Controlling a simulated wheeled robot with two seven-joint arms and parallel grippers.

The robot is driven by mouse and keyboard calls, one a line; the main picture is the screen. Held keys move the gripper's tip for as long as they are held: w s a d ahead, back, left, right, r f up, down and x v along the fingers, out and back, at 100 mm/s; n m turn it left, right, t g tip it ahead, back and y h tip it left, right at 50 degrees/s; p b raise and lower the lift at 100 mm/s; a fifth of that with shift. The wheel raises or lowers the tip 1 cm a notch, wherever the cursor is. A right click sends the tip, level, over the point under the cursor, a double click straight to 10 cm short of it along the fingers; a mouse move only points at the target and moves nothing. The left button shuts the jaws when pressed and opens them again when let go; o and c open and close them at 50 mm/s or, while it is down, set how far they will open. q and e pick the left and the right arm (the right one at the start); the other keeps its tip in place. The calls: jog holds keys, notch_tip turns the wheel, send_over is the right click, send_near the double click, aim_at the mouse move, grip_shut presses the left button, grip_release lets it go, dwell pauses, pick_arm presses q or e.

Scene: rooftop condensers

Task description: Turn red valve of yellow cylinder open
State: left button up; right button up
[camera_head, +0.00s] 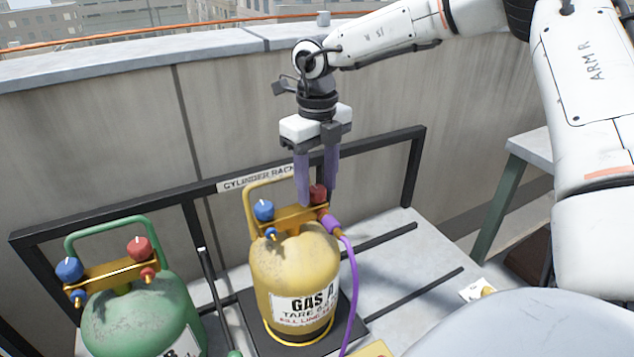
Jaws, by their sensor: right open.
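The yellow cylinder (294,267) stands upright on a dark pad on the rack's deck. On its brass manifold (290,220) sit a blue valve knob (264,210) at left and a red valve knob (318,194) at right. A purple hose (350,275) joins its right side below the red knob. My right gripper (317,195) points down from above, its purple fingers open at the red knob. The red knob is partly hidden by the fingers; I cannot tell whether they touch it. My left gripper is not in view.
A green cylinder (140,315) with its own blue and red knobs stands at lower left. A black rail labelled cylinder rack (410,165) runs behind, before a concrete parapet (120,130). A grey table (535,150) stands at right.

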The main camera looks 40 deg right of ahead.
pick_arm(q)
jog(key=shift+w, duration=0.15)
pick_arm(e)
jog(key=shift+c, duration=0.7)
jog(key=c, duration=0.9)
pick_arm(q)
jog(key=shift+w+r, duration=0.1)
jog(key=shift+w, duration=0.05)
